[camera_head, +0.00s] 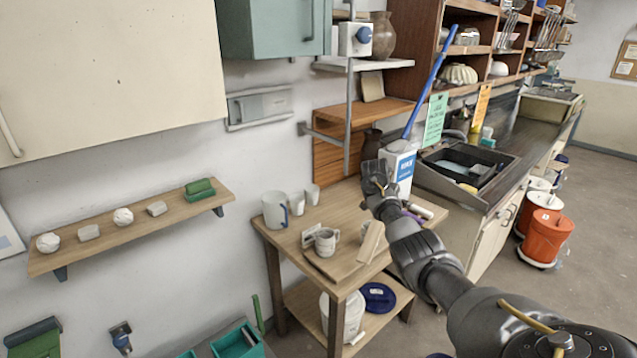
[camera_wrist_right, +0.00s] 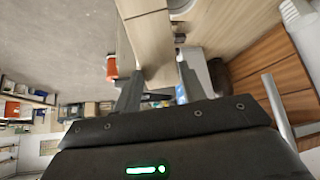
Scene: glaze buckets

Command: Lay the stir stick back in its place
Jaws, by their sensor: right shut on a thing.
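My right gripper (camera_head: 376,184) reaches over the small wooden table (camera_head: 345,215). It is shut on the stir stick (camera_head: 370,243), a flat pale wooden strip. In the head view the stick's lower part shows below my wrist, and its upper part is hidden behind my arm. In the right wrist view the stick (camera_wrist_right: 150,45) runs up from between the fingers of the gripper (camera_wrist_right: 158,85). I cannot tell whether its lower end touches the table. My left gripper is not in view.
A white jug (camera_head: 275,210) and several cups stand on the table. A white box with a blue label (camera_head: 400,165) stands behind my gripper. A dark sink (camera_head: 465,165) is to the right. Orange buckets (camera_head: 548,235) stand on the floor. A wall shelf (camera_head: 140,225) is at left.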

